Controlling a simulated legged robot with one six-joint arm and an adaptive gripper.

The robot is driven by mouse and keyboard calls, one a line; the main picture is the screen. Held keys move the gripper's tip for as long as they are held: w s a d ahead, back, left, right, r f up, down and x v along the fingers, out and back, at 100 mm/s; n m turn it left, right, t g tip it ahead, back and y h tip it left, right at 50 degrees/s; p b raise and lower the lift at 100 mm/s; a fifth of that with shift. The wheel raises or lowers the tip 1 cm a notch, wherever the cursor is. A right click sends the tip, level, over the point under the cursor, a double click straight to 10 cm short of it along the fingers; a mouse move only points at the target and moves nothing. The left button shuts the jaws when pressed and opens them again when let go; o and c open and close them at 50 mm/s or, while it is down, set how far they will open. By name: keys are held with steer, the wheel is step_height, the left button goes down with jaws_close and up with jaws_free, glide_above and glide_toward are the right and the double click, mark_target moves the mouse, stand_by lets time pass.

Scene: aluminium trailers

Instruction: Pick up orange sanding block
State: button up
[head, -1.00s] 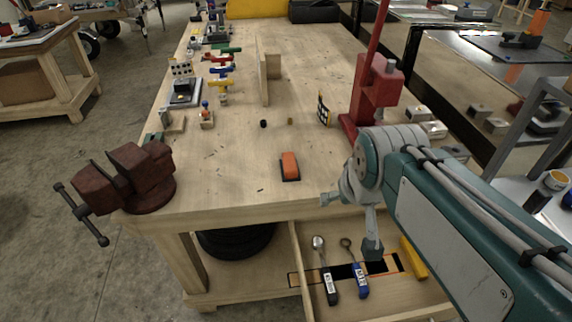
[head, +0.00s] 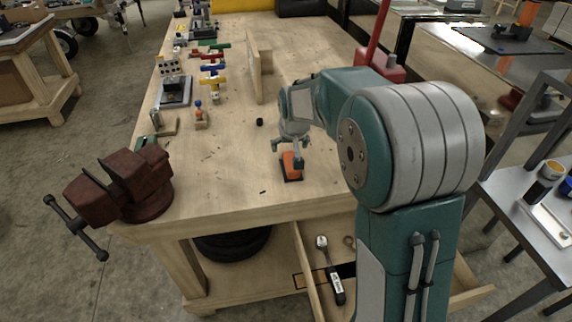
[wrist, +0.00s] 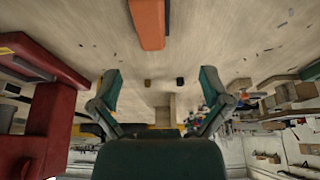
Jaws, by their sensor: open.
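The orange sanding block (head: 291,166) lies on the wooden workbench near its front edge, on a dark base. My gripper (head: 288,149) is above the bench at the block, with its fingers just over the block's far end and partly covering it. Whether they touch it cannot be told. In the wrist view my gripper (wrist: 160,80) has its two fingers spread wide with nothing between them. The block (wrist: 148,22) shows there at the top middle, beyond the fingertips.
A dark red vise (head: 120,185) is at the bench's front left corner. A red arbor press (head: 380,68) stands behind my arm on the right. An upright wooden board (head: 254,70) and a small black cylinder (head: 260,122) are behind the block. Several tools line the left edge.

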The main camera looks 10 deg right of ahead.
mark_target(291, 161)
steer(key=x, duration=0.4)
steer(key=shift+d+f, duration=0.2)
steer(key=shift+d, duration=0.2)
steer(key=x, duration=0.5)
steer(key=shift+s+d+f, duration=0.1)
steer(key=shift+s+f, duration=0.05)
steer(key=shift+f, duration=0.2)
steer(key=shift+d+f, duration=0.1)
steer(key=c, duration=1.3)
